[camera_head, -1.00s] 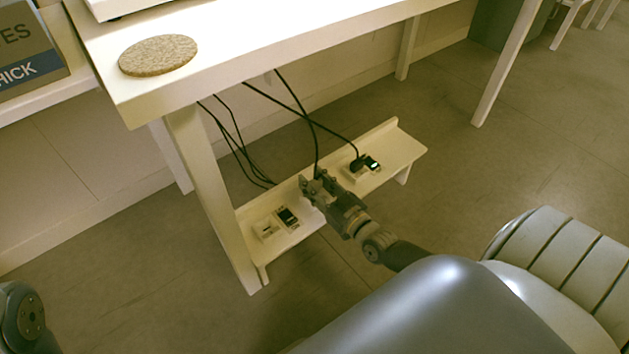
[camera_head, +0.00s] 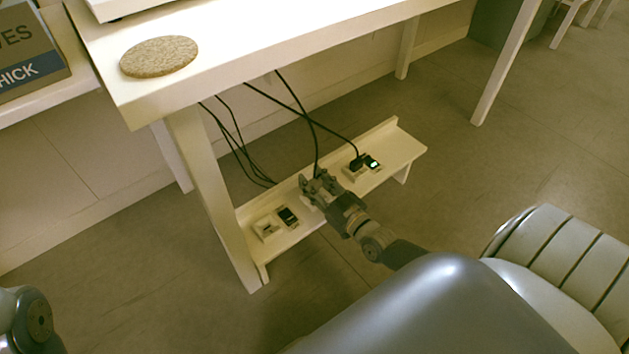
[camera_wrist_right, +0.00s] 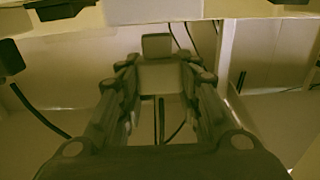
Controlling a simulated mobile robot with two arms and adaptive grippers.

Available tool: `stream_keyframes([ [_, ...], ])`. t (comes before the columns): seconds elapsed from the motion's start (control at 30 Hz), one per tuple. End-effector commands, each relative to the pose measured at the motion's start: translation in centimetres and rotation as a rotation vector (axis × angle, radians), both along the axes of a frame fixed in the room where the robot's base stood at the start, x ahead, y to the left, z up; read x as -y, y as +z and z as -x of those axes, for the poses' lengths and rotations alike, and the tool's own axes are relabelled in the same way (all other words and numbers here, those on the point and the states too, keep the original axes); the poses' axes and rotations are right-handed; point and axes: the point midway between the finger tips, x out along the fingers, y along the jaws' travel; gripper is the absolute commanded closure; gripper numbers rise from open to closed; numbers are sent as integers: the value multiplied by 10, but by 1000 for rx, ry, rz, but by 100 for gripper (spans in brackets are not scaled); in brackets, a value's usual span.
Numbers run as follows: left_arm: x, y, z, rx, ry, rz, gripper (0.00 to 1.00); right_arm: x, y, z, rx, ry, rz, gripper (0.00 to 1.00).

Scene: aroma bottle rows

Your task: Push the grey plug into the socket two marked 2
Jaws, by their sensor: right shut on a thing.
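My right gripper (camera_head: 314,185) reaches over the low white shelf between the two visible sockets. In the right wrist view its fingers (camera_wrist_right: 158,72) are shut on a pale grey block, the grey plug (camera_wrist_right: 160,78). In the head view the gripper hides most of the plug. A white socket (camera_head: 266,228) with a dark display (camera_head: 288,217) stands at the shelf's left, empty. Another socket (camera_head: 350,173) at the right holds a black plug (camera_head: 357,163) beside a lit display (camera_head: 372,162). Socket numbers are unreadable. Whether the grey plug touches a socket is hidden. My left gripper is out of view.
The low shelf (camera_head: 400,152) sits beneath a white table (camera_head: 240,55). Black cables (camera_head: 303,110) hang from the table behind the gripper. A table leg (camera_head: 212,200) stands at the shelf's left end. A cork disc (camera_head: 158,56) lies on the tabletop. The floor in front is clear.

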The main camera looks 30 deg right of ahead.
Motion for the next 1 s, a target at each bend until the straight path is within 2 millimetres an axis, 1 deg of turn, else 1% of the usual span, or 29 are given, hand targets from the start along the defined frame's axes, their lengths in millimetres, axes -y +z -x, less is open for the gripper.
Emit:
stream_keyframes([
  [0.27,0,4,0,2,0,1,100,0,1,0,-1,-1,0,95],
  [0.4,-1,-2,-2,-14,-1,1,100,0,0,0,0,0,1,95],
  [0.57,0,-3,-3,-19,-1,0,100,0,0,0,0,0,0,95],
  [0.77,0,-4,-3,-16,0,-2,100,0,-5,0,0,0,0,95],
  [1.0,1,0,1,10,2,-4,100,0,-11,0,0,0,-1,95],
])
